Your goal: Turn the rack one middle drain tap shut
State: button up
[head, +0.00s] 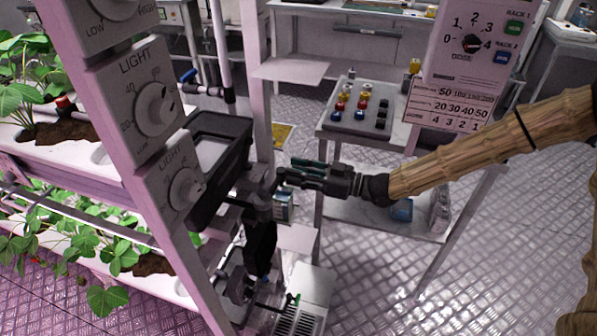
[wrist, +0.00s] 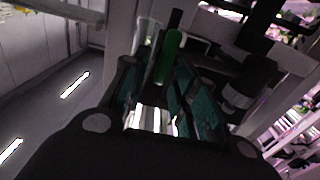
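My gripper (head: 290,174) reaches in from the right at mid height, beside the front post of the rack on the left. Its teal fingers stand apart and point at a dark fitting (head: 262,200) on the rack's drain pipework. In the wrist view a green tap handle (wrist: 170,55) stands upright near the fingertips, between the two fingers (wrist: 157,80). I cannot tell whether either finger touches it. In the head view the fingers and dark fittings hide this handle. A lower tap with a small green handle (head: 294,299) shows near the floor.
The rack post carries light dials (head: 156,115), with a dark tray (head: 218,135) beside it. A blue-handled tap (head: 188,76) sits higher up. A small grey table (head: 355,125) with coloured knobs stands behind my gripper. The metal floor (head: 375,270) at the lower right is clear.

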grip_shut()
jog(key=shift+m, duration=0.4)
jog(key=m+p, duration=0.2)
jog(key=m, duration=0.3)
jog(key=w+f+m+p, duration=0.1)
jog(key=m+p, duration=0.1)
jog(key=m, duration=0.4)
jog(key=w+f+m+p, duration=0.1)
jog(key=m+p, duration=0.1)
jog(key=m, duration=0.4)
jog(key=shift+d, duration=0.35)
